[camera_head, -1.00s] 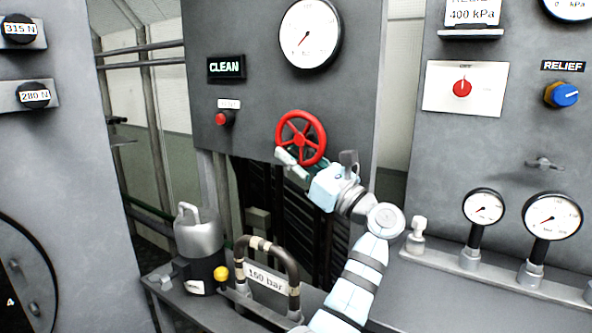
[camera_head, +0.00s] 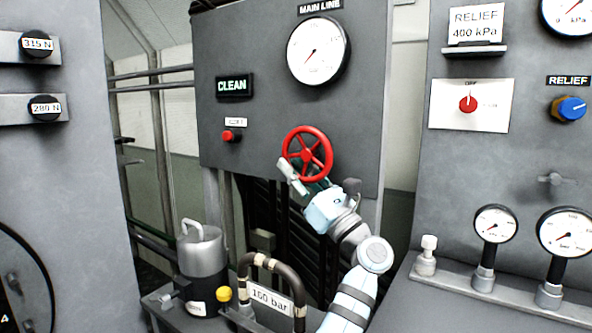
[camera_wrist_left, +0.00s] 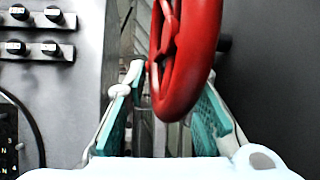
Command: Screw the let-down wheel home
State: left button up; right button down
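The red spoked let-down wheel (camera_head: 321,164) stands out from the grey panel, below the main line gauge. My left gripper (camera_head: 303,178) is at its lower rim, coming from below. In the left wrist view, the wheel's red rim (camera_wrist_left: 186,92) comes down between two spread fingers with teal pads, nearer the right one. The left pad is clearly apart from the rim; whether the right pad touches it I cannot tell. The gripper (camera_wrist_left: 165,115) is open. The wheel's stem is mostly hidden. My right gripper is not in view.
A red button (camera_head: 229,136) and a lit CLEAN sign (camera_head: 234,86) are left of the wheel. The round main line gauge (camera_head: 318,51) is above. Below stand a metal canister (camera_head: 201,262) and a hooped pipe (camera_head: 247,266) with a pressure tag.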

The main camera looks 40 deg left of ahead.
pick_arm(q)
jog(key=shift+o, duration=0.7)
jog(key=shift+s+g, duration=0.1)
jog(key=shift+g, duration=0.2)
jog(key=v, duration=1.2)
jog(key=shift+f, duration=0.15)
jog(key=shift+c, duration=0.6)
